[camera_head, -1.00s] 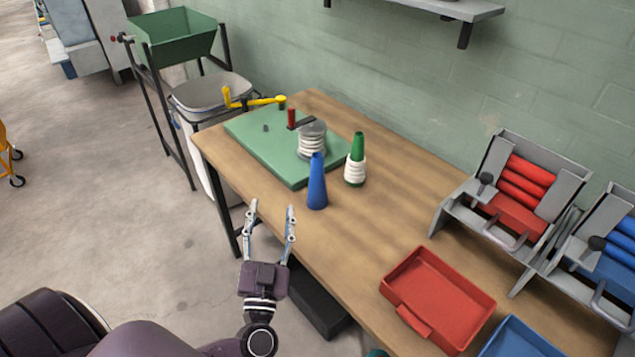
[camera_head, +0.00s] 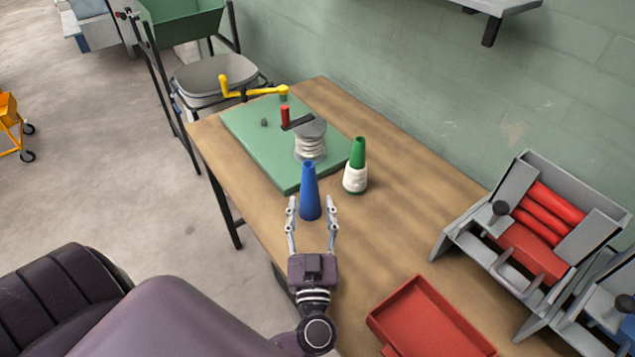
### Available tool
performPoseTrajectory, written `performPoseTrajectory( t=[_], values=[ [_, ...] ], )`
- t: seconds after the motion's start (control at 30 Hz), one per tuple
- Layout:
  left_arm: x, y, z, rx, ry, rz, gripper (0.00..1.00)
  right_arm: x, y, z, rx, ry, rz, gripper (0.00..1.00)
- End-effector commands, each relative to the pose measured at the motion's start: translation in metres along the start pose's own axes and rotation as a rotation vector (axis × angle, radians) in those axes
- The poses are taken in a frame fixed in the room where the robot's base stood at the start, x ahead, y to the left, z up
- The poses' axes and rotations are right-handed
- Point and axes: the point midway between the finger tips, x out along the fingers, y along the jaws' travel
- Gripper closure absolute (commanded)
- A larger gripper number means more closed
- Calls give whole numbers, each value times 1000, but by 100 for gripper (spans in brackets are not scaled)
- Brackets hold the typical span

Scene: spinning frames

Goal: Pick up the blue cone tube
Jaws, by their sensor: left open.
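The blue cone tube (camera_head: 310,192) stands upright and bare on the wooden table (camera_head: 405,200), just in front of the green board. My left gripper (camera_head: 312,204) is open and points away from me toward the cone. In the picture the cone's lower part shows between its two fingertips; I cannot tell whether the fingers touch it or how far around it they reach. My right gripper is not in view.
A green cone wound with white yarn (camera_head: 355,178) stands close to the right. Behind is the green board (camera_head: 252,135) with a yarn spool (camera_head: 310,146) and a yellow crank (camera_head: 250,92). A red tray (camera_head: 428,322) and a grey rack (camera_head: 470,235) stand at right.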

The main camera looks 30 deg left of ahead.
Motion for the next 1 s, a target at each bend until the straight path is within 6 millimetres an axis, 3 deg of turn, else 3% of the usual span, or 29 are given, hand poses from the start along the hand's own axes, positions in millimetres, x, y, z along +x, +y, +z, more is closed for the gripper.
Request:
performPoseTrajectory(
  t=[0.17, 0.7, 1.0],
  values=[
    [5, 0, 0, -2, -1, -1, 52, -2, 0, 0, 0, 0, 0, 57],
    [73, -6, -3, -1, 0, 0, 52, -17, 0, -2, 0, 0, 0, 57],
    [78, -7, -1, -2, -2, 0, 52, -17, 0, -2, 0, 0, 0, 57]
  ],
)
